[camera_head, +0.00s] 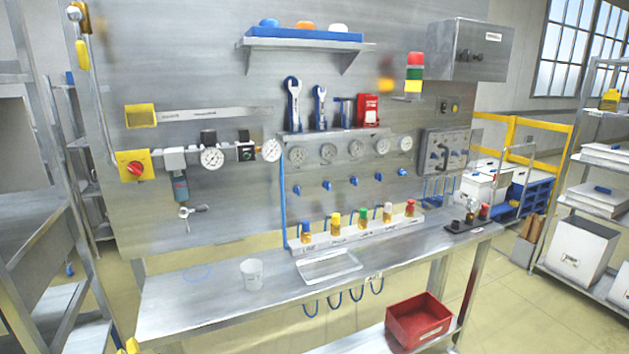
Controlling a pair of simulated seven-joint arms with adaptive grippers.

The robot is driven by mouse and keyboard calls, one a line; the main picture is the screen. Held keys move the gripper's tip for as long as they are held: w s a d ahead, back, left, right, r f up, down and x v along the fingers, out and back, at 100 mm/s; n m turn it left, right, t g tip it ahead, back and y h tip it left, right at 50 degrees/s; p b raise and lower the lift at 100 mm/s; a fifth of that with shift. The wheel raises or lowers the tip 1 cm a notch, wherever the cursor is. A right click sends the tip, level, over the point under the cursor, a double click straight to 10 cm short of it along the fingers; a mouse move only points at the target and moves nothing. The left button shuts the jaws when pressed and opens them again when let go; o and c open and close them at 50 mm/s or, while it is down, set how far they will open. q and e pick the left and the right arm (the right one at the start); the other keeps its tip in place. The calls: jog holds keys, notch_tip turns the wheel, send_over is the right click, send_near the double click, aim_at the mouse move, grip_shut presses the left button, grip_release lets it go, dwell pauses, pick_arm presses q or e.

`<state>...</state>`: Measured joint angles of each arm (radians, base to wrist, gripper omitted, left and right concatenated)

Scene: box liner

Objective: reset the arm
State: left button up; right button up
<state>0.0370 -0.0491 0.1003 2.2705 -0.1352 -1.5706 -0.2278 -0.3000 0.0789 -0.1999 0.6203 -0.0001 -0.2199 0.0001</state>
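Neither of my grippers shows in the head view, and no part of my arms can be made out for sure. The steel workbench (205,311) runs across the middle of the view. A whitish cup (251,274) stands upright on it, left of a clear shallow tray (328,266). Behind the tray, a white rack (345,239) holds several small bottles with coloured caps.
A red bin (419,322) sits on the lower shelf at right. The back panel carries gauges, valves and a blue-topped shelf (305,35). Storage shelving (588,155) stands at far right. The bench's left part is mostly clear.

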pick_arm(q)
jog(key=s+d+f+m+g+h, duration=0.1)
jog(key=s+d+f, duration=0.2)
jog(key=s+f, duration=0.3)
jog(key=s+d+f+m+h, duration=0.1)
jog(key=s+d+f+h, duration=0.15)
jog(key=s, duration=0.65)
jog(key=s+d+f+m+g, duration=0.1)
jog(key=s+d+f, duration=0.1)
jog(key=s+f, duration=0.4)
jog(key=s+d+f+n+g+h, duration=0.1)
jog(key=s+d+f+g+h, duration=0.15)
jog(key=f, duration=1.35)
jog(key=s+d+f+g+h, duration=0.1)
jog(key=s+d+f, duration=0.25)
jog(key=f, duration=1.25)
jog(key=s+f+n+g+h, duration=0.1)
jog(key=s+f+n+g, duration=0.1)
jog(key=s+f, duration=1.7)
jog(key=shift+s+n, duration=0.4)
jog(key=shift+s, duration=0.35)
